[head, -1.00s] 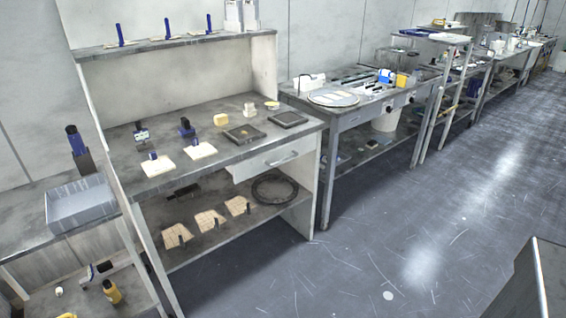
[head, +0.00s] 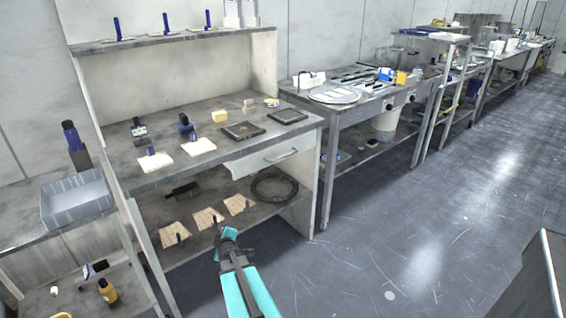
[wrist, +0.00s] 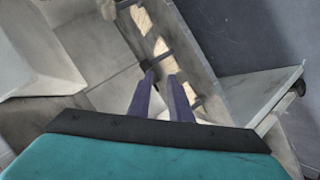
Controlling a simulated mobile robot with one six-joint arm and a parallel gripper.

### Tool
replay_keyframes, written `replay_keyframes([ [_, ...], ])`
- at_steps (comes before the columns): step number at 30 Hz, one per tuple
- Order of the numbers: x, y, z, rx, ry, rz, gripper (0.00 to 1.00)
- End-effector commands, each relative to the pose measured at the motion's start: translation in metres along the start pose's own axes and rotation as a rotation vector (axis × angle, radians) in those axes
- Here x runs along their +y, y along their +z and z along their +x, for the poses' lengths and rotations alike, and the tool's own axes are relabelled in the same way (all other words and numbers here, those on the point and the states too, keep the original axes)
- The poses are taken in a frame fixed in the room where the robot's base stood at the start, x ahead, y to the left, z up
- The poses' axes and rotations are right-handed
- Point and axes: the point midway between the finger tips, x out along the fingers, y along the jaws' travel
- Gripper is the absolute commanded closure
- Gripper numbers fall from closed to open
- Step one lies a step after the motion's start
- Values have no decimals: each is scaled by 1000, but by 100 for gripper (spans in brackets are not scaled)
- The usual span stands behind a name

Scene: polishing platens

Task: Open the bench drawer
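The bench drawer (head: 262,162) has a pale front with a grey bar handle (head: 283,155). It sits under the right part of the worktop in the head view and looks shut or nearly so. My gripper (head: 217,224) is in front of the lower shelf, below and left of the drawer handle and apart from it. In the wrist view my gripper (wrist: 161,76) shows two dark fingers with a gap between them and nothing held. I cannot surely pick out the drawer handle in the wrist view.
The worktop (head: 210,160) carries pads, dark square plates and small blocks. The lower shelf (head: 200,232) holds tan tiles and a dark ring (head: 274,188). A neighbouring bench (head: 345,112) stands at right. The floor (head: 350,255) in front is clear.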

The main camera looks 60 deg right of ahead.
Motion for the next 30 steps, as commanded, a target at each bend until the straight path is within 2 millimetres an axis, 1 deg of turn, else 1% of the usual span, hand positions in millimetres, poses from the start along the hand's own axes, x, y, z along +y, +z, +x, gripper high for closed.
replay_keyframes([
  [1,36,12,5,-5,84,-25,82],
  [2,56,18,6,-6,132,-47,82],
  [3,84,26,5,-13,196,-74,82],
  [5,124,40,1,-33,293,-117,82],
  [6,151,50,-3,-51,357,-147,82],
  [8,188,65,-11,-82,446,-190,82],
  [9,210,74,-18,-105,500,-217,82],
  [12,256,96,-35,-163,613,-274,82],
  [13,267,100,-40,-178,640,-287,82],
  [15,286,110,-50,-209,688,-312,82],
  [19,303,119,-60,-240,733,-338,82],
  [22,306,120,-62,-246,740,-343,82],
  [30,305,119,-61,-243,738,-341,82],
])
